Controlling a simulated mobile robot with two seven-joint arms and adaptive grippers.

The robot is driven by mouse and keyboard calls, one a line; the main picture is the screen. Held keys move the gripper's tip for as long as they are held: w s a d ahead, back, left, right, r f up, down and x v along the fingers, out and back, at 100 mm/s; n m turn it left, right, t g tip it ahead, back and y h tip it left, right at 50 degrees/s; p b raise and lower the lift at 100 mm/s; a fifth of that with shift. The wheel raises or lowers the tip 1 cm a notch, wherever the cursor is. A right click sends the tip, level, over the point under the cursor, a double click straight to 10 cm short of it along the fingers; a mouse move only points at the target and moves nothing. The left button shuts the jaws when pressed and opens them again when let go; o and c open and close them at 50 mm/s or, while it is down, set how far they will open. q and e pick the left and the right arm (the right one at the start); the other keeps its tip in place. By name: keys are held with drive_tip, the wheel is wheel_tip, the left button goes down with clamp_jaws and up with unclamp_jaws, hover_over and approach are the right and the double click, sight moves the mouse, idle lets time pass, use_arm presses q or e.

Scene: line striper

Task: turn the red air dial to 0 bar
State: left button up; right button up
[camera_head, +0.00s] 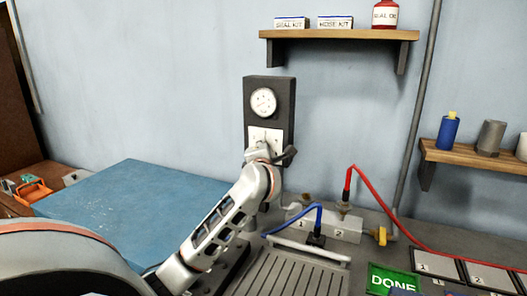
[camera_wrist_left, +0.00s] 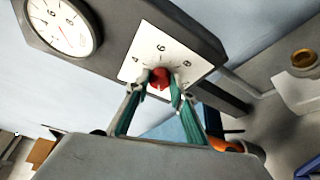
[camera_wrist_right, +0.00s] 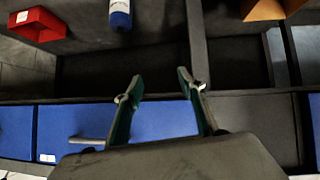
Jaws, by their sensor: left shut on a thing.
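The red air dial (camera_wrist_left: 160,77) sits on a white numbered plate (camera_wrist_left: 180,55) on a dark grey panel. In the left wrist view my left gripper (camera_wrist_left: 158,84) is shut on the dial, with one finger on each side of it. In the head view my left arm hides the dial and part of the plate (camera_head: 257,133). A round white gauge (camera_head: 263,102) is above the plate; it also shows in the left wrist view (camera_wrist_left: 60,22). Its exact reading is too small to tell. My right gripper (camera_wrist_right: 187,84) is open and empty.
A wooden shelf (camera_head: 340,35) with boxes and a red bottle is above right. A blue mat (camera_head: 135,190) lies left of the panel. Blue and red hoses (camera_head: 375,195) and a grey valve block (camera_head: 330,225) are to the right. Under my right gripper is a blue drawer front (camera_wrist_right: 85,125).

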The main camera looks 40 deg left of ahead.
idle(0.4)
use_arm(q)
drive_tip(key=o, duration=1.1)
drive_tip(key=shift+o, duration=0.2)
drive_tip(key=shift+s+d, duration=0.1)
drive_tip(key=v, duration=1.1)
drive_tip(key=shift+s+d, duration=0.2)
drive_tip(key=shift+s, duration=0.15)
